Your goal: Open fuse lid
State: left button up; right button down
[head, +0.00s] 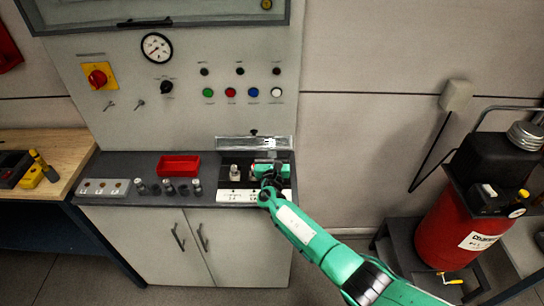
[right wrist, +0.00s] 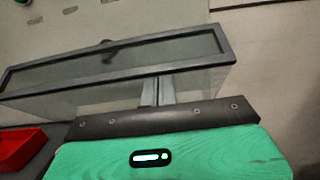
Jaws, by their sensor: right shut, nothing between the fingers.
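The fuse lid (head: 226,143) is a clear panel at the back of the fuse bay, against the grey panel's foot. It appears raised, but its exact angle is hard to tell. In the right wrist view the dark-framed clear lid (right wrist: 60,72) spans the picture. My right gripper (head: 266,166) is over the right part of the bay and hides some of it. In the wrist view its fingers (right wrist: 157,88) are together, empty, in front of the lid; contact is unclear. A fuse holder (head: 235,173) and the white base strip (head: 232,195) show below the lid. My left gripper is out of view.
A red tray (head: 179,166) stands left of the bay on the dark counter (head: 130,163), with several grey knobs before it. A switch panel (head: 200,110) rises behind. A red tank (head: 455,230) stands at the right.

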jog(key=shift+w+r, duration=0.25)
jog(key=shift+w+a+r+g, duration=0.1)
jog(key=shift+w+r+g, duration=0.3)
jog(key=shift+g, duration=0.3)
jog(key=shift+w+f, duration=0.1)
jog(key=shift+w, duration=0.25)
jog(key=shift+w+b, duration=1.45)
jog(key=shift+b, duration=0.25)
